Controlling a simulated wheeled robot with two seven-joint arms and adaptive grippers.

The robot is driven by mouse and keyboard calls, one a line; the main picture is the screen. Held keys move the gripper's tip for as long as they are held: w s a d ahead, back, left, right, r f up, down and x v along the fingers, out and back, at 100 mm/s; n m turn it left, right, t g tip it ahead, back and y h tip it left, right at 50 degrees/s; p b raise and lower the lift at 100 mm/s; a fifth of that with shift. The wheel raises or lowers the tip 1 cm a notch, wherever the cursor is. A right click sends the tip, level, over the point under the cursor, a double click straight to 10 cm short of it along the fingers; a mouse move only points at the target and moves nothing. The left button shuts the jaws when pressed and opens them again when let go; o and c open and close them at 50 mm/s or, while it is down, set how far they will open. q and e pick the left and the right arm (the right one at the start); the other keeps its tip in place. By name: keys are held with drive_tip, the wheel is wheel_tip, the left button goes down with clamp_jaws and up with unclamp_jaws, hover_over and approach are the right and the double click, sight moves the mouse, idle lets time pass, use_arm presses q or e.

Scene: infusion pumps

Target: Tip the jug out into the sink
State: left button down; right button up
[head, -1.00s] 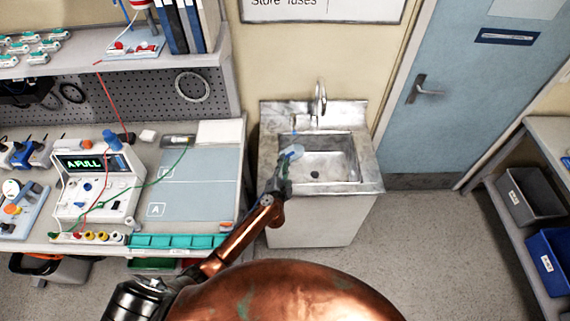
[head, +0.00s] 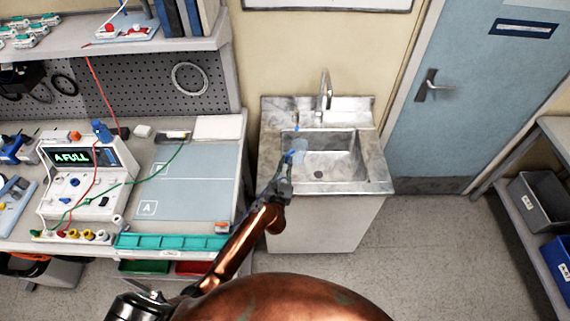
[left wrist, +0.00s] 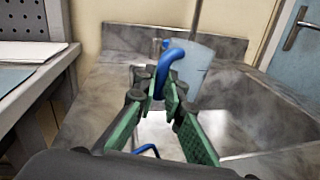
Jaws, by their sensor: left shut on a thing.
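The jug (head: 299,147) is a small translucent pale-blue vessel with a blue handle. My left gripper (head: 288,165) is shut on the jug's blue handle and holds it over the left part of the metal sink (head: 350,171). In the left wrist view the green-padded left gripper (left wrist: 164,97) closes around the curved blue handle (left wrist: 172,55), with the jug's cloudy body (left wrist: 190,66) behind. The jug looks roughly upright or slightly tilted; I cannot tell exactly. Its contents cannot be made out. My right gripper is out of view.
A tap (head: 325,92) rises at the sink's back. The workbench (head: 247,165) with a lit tester (head: 88,170) and teal tray (head: 172,243) stands left of the sink. A blue door (head: 460,100) and a shelf with bins (head: 538,205) are on the right. The floor in front is free.

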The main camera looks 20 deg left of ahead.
sight(287, 156)
use_arm(q)
drive_tip(key=shift+n, duration=0.9)
wheel_tip(287, 156, up, 4)
drive_tip(key=p, duration=0.4)
drive_tip(key=shift+d+r, duration=0.1)
